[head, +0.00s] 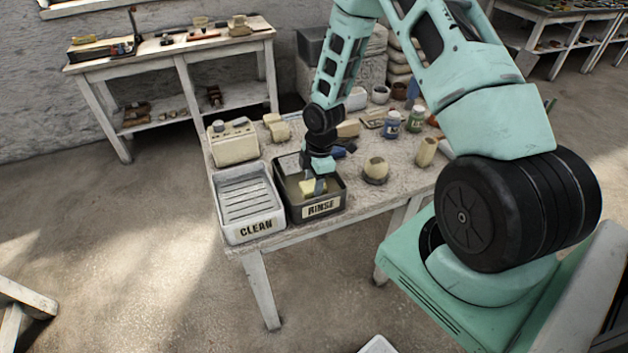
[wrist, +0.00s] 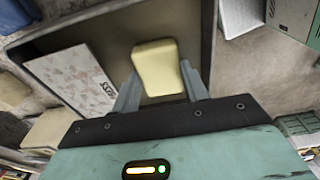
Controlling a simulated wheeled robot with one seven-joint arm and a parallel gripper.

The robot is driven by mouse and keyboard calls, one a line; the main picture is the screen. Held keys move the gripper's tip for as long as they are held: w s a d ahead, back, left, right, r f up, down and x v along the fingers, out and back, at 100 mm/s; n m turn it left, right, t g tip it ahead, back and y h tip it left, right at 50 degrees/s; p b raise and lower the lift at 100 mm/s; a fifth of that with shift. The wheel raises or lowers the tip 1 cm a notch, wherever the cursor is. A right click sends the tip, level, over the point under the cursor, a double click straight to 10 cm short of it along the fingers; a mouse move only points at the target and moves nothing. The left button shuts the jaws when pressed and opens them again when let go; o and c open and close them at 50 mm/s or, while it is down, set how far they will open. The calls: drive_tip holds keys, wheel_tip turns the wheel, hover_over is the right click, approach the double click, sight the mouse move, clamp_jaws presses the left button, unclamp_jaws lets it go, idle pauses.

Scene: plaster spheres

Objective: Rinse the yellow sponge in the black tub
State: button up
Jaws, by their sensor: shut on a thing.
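The yellow sponge (head: 307,188) is low inside the black tub (head: 321,208), which is labelled RINSE. My gripper (head: 316,184) reaches down into the tub from above and is shut on the sponge. In the wrist view the pale yellow sponge (wrist: 158,68) sits between the two grey fingers of my gripper (wrist: 160,95). The dark wall of the tub (wrist: 208,40) surrounds it in that view. Whether the sponge touches the tub floor or any water cannot be told.
A white ribbed tray labelled CLEAN (head: 247,203) stands directly left of the tub at the table's front edge. A beige box (head: 233,143) stands behind the tray. Jars (head: 392,124) and other items crowd the back.

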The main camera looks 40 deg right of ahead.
drive_tip(key=shift+r+p, duration=2.95)
drive_tip(key=shift+r, duration=0.55)
drive_tip(key=shift+f, duration=0.1)
